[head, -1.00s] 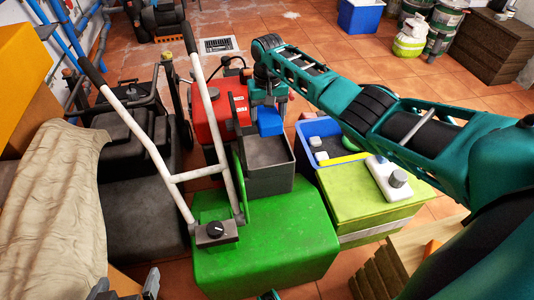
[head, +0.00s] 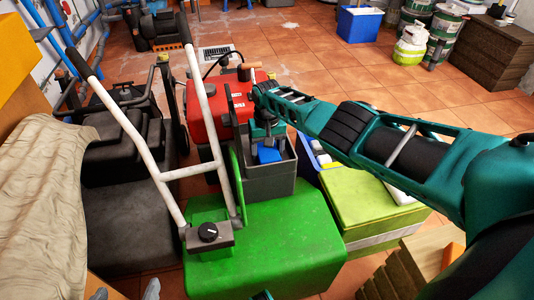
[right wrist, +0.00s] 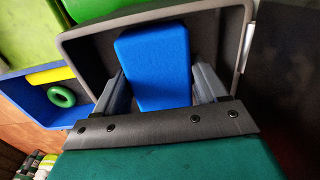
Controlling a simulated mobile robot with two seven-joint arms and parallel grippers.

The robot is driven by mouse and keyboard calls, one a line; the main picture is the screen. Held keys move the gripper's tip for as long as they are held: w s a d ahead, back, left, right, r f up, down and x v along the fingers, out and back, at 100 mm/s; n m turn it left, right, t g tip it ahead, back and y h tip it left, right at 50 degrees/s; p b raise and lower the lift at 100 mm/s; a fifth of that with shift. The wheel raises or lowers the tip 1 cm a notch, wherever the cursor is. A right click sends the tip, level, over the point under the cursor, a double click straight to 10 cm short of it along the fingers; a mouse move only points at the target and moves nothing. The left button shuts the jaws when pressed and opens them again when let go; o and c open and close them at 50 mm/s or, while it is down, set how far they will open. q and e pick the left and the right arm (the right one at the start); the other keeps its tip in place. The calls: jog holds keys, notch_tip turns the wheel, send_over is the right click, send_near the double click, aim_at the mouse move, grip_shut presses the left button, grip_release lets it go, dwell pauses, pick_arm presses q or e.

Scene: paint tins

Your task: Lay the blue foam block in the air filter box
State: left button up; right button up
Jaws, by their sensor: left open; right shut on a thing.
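The blue foam block (head: 268,155) is between the fingers of my right gripper (head: 266,143), low within the walls of the grey air filter box (head: 268,180). In the right wrist view the shut fingers (right wrist: 160,88) hold the block (right wrist: 153,65) from both sides, with the box rim (right wrist: 150,18) around it. I cannot tell whether the block touches the box floor. The box stands on the green machine body. My left gripper (head: 126,293) is open and empty at the lower left edge, mostly cut off.
The white handle bars (head: 200,105) rise to the left of the box. A red machine part (head: 208,118) is behind it. A blue bin with small items and a yellow-green box (head: 375,200) stand on the right. The green machine top (head: 270,240) is clear in front.

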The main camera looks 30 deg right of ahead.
aim_at(267, 149)
jog(key=shift+r, duration=0.1)
jog(key=shift+f, duration=0.25)
pick_arm(q)
jog(key=shift+w+r, duration=0.15)
pick_arm(e)
jog(key=o, duration=1)
jog(key=shift+r+p, duration=0.35)
jog(key=shift+r, duration=0.25)
pick_arm(q)
jog(key=r+p, duration=0.1)
jog(key=p, duration=0.1)
jog(key=a+r+p, duration=0.1)
jog(key=r+p, duration=0.1)
jog(key=s+r+p, duration=0.1)
jog(key=p, duration=0.1)
jog(key=shift+a+r+p, duration=0.25)
jog(key=shift+a+p, duration=0.05)
jog(key=shift+a, duration=0.05)
pick_arm(e)
notch_tip(267, 149, up, 11)
jog(key=shift+r, duration=0.15)
pick_arm(q)
jog(key=shift+w, duration=0.1)
